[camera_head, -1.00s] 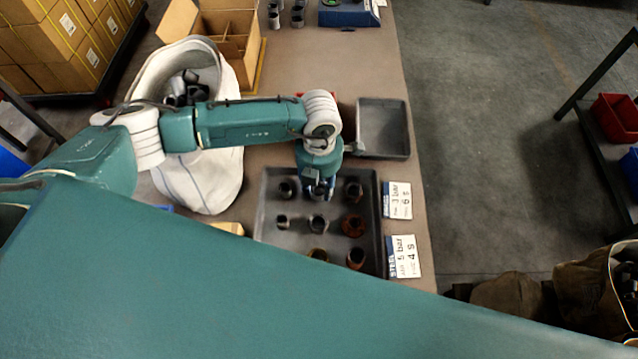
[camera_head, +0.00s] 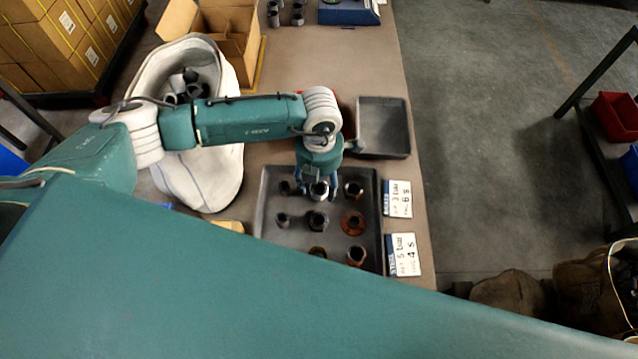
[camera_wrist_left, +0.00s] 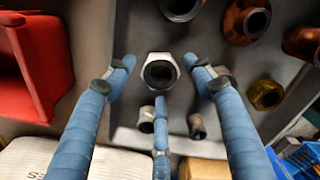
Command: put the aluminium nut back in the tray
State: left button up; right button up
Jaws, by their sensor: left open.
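The aluminium nut (camera_head: 319,187) is a pale silver hexagonal ring in the back row of the dark grey tray (camera_head: 268,205). In the left wrist view the nut (camera_wrist_left: 148,72) lies flat with its dark hole facing up. My left gripper (camera_head: 319,194) is right above it, pointing down. In the left wrist view its three blue fingers (camera_wrist_left: 162,88) are spread around the nut, with gaps on the sides. My right gripper is not in view.
Several dark and coppery fittings, such as a copper one (camera_head: 353,223), stand close around in the tray. An empty grey tray (camera_head: 382,125) lies behind. A white sack (camera_head: 215,180) stands left, with label cards (camera_head: 398,199) at right. A red bin (camera_wrist_left: 28,65) shows in the wrist view.

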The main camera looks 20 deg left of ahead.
pick_arm(q)
notch_tip(320, 180, up, 11)
jog(key=b, duration=0.3)
jog(key=shift+s, duration=0.15)
dwell(0.4)
